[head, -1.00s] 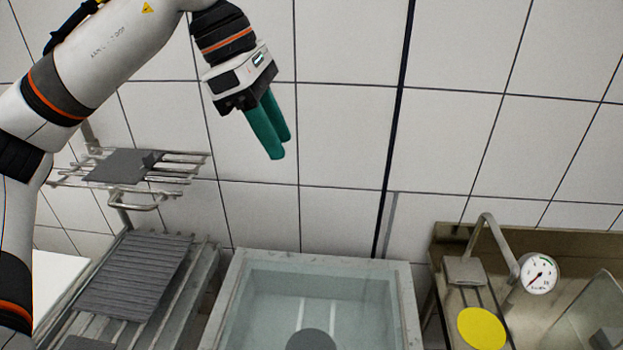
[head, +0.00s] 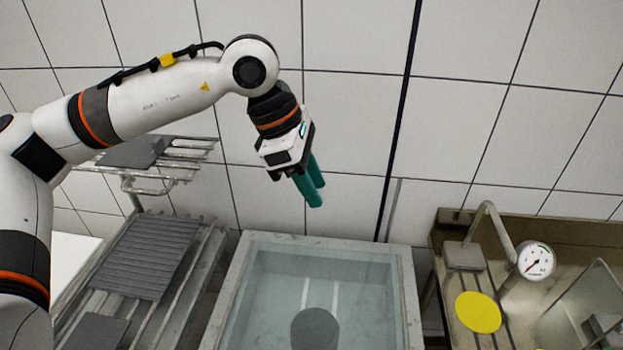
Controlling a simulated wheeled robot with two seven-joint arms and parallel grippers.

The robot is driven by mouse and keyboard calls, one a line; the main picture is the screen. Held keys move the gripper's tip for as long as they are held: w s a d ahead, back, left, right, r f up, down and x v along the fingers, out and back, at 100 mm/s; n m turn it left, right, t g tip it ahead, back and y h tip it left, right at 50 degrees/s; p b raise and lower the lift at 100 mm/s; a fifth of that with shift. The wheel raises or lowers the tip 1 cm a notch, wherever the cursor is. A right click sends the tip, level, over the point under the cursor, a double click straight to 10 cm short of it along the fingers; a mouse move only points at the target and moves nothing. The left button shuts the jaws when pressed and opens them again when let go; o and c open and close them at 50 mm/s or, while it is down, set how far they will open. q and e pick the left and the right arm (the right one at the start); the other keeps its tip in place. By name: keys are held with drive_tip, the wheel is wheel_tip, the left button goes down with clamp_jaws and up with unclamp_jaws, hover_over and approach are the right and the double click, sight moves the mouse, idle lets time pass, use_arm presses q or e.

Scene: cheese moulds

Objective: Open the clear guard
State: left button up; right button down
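A clear tilted panel (head: 592,292), which looks like the clear guard, stands at the lower right in the head view, over the brownish metal bench. Its lower part is cut off by the picture edge. My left gripper (head: 319,196) hangs above the back of the pale basin, well to the left of the panel and touching nothing. Its two teal fingers point down and lie close together in this view; the gap between them cannot be judged. It appears empty. My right gripper is not in view.
The pale basin (head: 412,310) holds a grey disc (head: 315,328). On the bench (head: 590,232) are a yellow disc (head: 478,312), a bent metal pipe (head: 500,235) and a round gauge (head: 536,261). Metal racks with grey plates (head: 147,255) stand left. A tiled wall closes the back.

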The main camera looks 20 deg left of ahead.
use_arm(q)
clamp_jaws()
idle(1.2)
drive_tip(key=shift+o, duration=0.5)
unclamp_jaws()
drive_tip(key=b+v, duration=0.3)
drive_tip(key=v, duration=0.9)
